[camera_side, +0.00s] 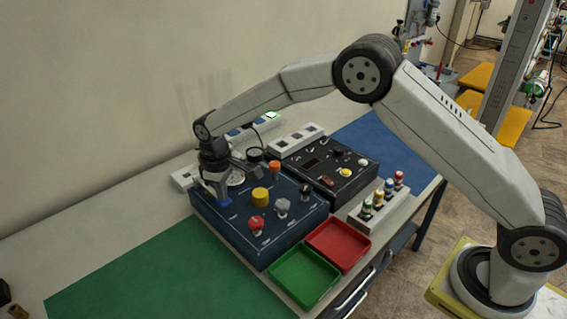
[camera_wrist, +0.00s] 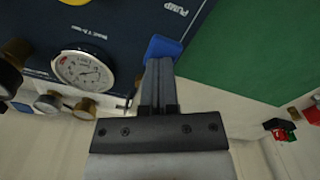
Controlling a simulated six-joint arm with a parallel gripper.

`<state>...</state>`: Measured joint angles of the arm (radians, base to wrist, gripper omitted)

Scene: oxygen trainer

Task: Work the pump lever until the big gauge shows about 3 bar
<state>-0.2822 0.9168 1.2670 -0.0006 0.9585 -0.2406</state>
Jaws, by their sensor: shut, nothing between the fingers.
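The blue pump lever handle (camera_wrist: 163,47) shows in the wrist view beside the printed word PUMP, right at the tips of my gripper (camera_wrist: 158,66). The fingers are shut with nothing between them. They look close against the handle; I cannot tell if they touch it. In the side view my gripper (camera_side: 222,190) points down at the left part of the dark blue panel (camera_side: 228,223), just above the blue handle (camera_side: 225,203). The big gauge (camera_wrist: 84,68) has a white dial, left of my fingers in the wrist view. Its needle is too small to read surely.
The panel carries a yellow knob (camera_side: 260,197), a red knob (camera_side: 256,223), a grey knob (camera_side: 282,206) and an orange knob (camera_side: 274,168). A black control box (camera_side: 340,182) stands behind right. Green (camera_side: 303,276) and red (camera_side: 338,244) trays lie in front. The green mat (camera_side: 150,278) is clear.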

